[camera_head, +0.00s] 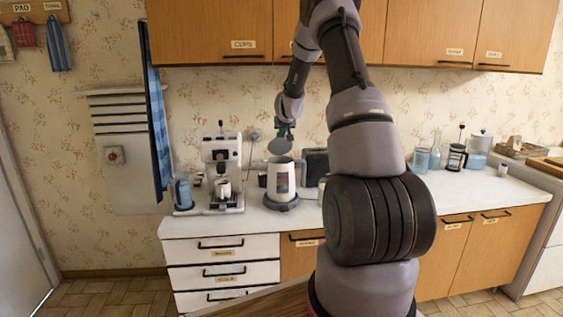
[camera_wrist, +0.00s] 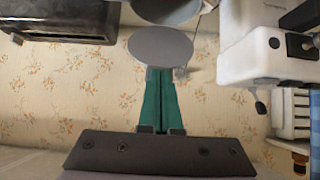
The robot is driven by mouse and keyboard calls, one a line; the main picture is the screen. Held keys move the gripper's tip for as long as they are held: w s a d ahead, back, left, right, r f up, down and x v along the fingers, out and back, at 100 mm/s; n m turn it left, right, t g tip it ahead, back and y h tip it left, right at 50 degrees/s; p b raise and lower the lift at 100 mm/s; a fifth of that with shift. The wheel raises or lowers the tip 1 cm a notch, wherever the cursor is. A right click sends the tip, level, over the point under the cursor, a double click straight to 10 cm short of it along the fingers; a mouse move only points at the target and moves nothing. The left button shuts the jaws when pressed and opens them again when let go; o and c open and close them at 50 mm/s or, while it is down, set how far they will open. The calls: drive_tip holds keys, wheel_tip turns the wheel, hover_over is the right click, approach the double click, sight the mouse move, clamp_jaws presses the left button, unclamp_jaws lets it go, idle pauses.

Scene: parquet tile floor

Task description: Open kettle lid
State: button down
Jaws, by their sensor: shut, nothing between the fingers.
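The kettle (camera_head: 281,182) is white with a dark panel and stands on a dark base on the counter. Its lid (camera_head: 280,146) is a grey disc, tilted up above the kettle's mouth, so the kettle looks open. In the wrist view the lid (camera_wrist: 160,46) is a pale oval just beyond my fingertips, with the kettle's round mouth (camera_wrist: 167,9) at the top edge. My gripper (camera_head: 284,132) is above the kettle at the lid's upper edge. Its teal fingers (camera_wrist: 160,72) are shut together and empty. I cannot tell whether they touch the lid.
A white coffee machine (camera_head: 221,172) and a blue jug (camera_head: 182,192) stand left of the kettle. A dark toaster (camera_head: 315,162) is close behind it on the right. Wall cupboards (camera_head: 210,30) hang above. A French press (camera_head: 456,158) and glassware stand farther right.

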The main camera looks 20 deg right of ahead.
drive_tip(key=shift+w+d+r, duration=0.15)
drive_tip(key=shift+w+r, duration=0.05)
drive_tip(key=shift+w, duration=0.3)
drive_tip(key=shift+w+d+r, duration=0.15)
drive_tip(key=shift+w+r, duration=0.05)
drive_tip(key=shift+w, duration=0.3)
drive_tip(key=shift+w+d+r, duration=0.15)
drive_tip(key=shift+w, duration=0.4)
drive_tip(key=shift+w+d+r, duration=0.15)
drive_tip(key=shift+w, duration=0.5)
drive_tip(key=shift+w+d+r, duration=0.1)
drive_tip(key=shift+w+d, duration=0.05)
drive_tip(key=shift+w, duration=0.35)
drive_tip(key=shift+w+d, duration=0.15)
drive_tip(key=shift+w, duration=0.45)
